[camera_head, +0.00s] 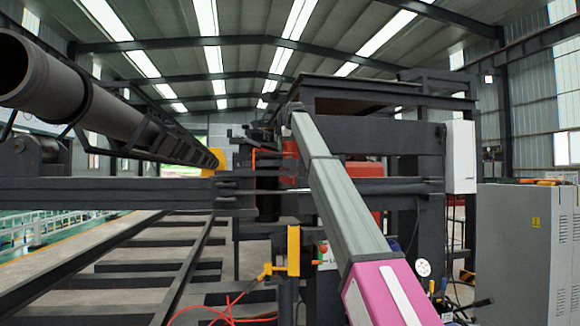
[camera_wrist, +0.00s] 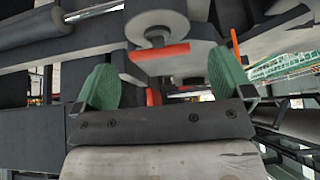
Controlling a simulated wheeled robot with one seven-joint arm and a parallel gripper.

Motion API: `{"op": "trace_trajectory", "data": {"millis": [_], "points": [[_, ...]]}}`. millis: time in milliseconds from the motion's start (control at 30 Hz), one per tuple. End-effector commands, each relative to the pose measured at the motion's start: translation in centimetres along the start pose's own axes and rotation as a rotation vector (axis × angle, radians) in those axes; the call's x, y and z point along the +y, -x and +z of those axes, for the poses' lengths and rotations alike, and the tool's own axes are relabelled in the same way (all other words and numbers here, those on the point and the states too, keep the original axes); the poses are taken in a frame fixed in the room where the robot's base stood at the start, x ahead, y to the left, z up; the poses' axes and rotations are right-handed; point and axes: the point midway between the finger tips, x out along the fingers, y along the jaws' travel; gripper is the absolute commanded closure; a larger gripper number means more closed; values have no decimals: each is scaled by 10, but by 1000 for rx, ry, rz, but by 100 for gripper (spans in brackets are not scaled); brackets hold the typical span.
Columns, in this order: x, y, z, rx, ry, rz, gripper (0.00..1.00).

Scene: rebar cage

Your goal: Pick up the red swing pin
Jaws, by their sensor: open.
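My gripper (camera_wrist: 165,75) shows in the wrist view with two green finger pads spread wide apart. It is open and nothing is between the pads. Beyond the pads, an orange-red bar (camera_wrist: 160,52) sits against a round grey flanged part. A thin orange-red rod (camera_wrist: 236,46) stands to the upper right, and another red piece (camera_wrist: 153,97) shows low between the pads. In the head view, a thin bent red piece (camera_head: 256,154) is on the dark frame, left of my arm. I cannot tell for sure which of these is the swing pin. My fingers are not discernible in the head view.
Dark steel beams (camera_head: 120,191) cross the left and middle. A large grey pipe (camera_head: 60,85) lies at upper left. A yellow bracket (camera_head: 293,250) with red cable hangs below the frame. A grey cabinet (camera_head: 515,250) stands at right.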

Motion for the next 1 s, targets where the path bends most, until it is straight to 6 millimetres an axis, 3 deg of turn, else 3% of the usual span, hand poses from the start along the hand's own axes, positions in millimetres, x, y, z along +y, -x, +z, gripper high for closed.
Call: {"op": "trace_trajectory", "data": {"millis": [133,367,467,633,1000], "points": [[0,-20,0,-1,0,0,2],[0,-22,0,0,0,0,2],[0,-22,0,0,0,0,28],[0,-22,0,0,0,0,84],[0,-14,-6,1,0,0,84]]}}
